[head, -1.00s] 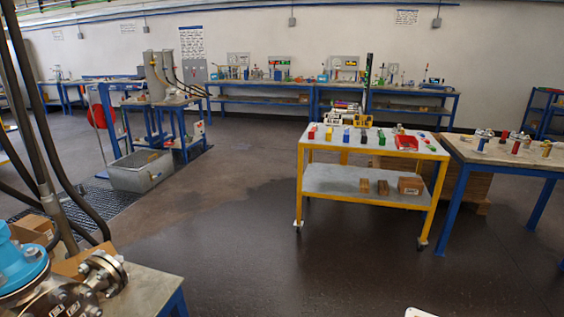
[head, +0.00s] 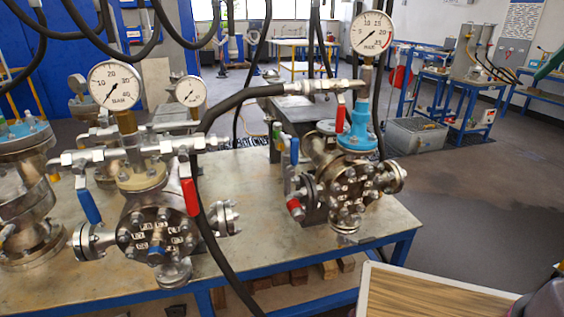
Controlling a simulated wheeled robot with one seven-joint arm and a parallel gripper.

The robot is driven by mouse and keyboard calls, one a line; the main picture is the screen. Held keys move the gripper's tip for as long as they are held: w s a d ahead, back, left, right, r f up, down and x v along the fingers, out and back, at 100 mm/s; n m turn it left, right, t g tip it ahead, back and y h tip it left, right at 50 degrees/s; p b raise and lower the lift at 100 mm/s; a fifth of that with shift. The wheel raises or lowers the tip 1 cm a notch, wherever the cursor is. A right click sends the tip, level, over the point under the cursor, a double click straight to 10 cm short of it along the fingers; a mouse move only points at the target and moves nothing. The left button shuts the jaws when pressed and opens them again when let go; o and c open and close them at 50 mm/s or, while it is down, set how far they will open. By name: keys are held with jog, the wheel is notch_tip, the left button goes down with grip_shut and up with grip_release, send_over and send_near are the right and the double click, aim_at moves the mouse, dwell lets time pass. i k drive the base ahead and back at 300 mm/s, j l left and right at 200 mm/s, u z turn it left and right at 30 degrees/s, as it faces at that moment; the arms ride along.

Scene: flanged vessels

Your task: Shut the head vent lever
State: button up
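Several flanged metal vessels stand on a workbench (head: 330,262). The right vessel (head: 350,195) has a blue head (head: 357,132) with a pressure gauge (head: 372,33) above it. A red lever (head: 340,118) hangs down from the fitting beside that head. A blue lever (head: 294,150) and a red handle (head: 295,208) sit at its left side. The middle vessel (head: 157,232) has a tan head (head: 140,176), a gauge (head: 115,85), a blue lever (head: 88,206) and a red lever (head: 190,196). I cannot tell which lever is the head vent. My gripper is not in view.
A black hose (head: 206,220) runs from the right vessel's top fitting down in front of the bench. Another vessel (head: 28,205) is cut off at the left edge. A wood-topped surface (head: 430,295) is at the lower right.

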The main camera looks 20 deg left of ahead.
aim_at(294, 150)
jog(key=i+j+u, duration=0.1)
jog(key=u, duration=1.1)
jog(key=k, duration=0.85)
